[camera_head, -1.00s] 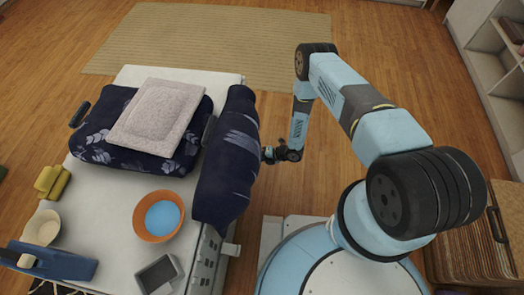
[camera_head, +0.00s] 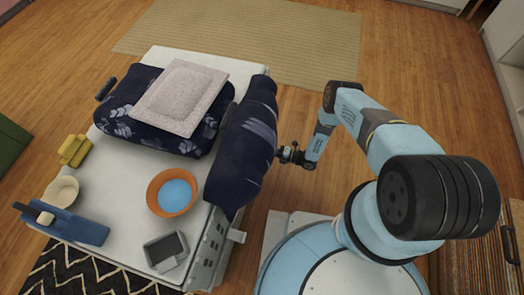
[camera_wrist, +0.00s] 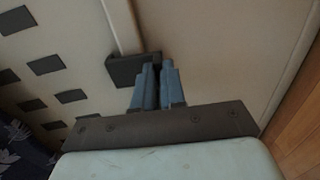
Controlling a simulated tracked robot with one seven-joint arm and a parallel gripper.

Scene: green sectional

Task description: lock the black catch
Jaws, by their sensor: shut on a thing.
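The black catch (camera_wrist: 126,71) is a small dark block at the end of a beige strip on the pale side of a case, in the wrist view. My gripper (camera_wrist: 157,68) has its blue fingers close together at the right end of the catch, shut on it; the fingers hide that end. In the head view my gripper (camera_head: 288,154) is beside the right side of a white case (camera_head: 120,178), just right of a navy patterned roll (camera_head: 243,145). The catch cannot be made out there.
On the case lie a folded navy blanket (camera_head: 127,122) with a grey cushion (camera_head: 180,97), an orange bowl (camera_head: 158,205), a grey tray (camera_head: 160,252), yellow rolls (camera_head: 74,150) and a blue holder (camera_head: 75,230). Wooden floor (camera_head: 310,105) is clear beyond my arm.

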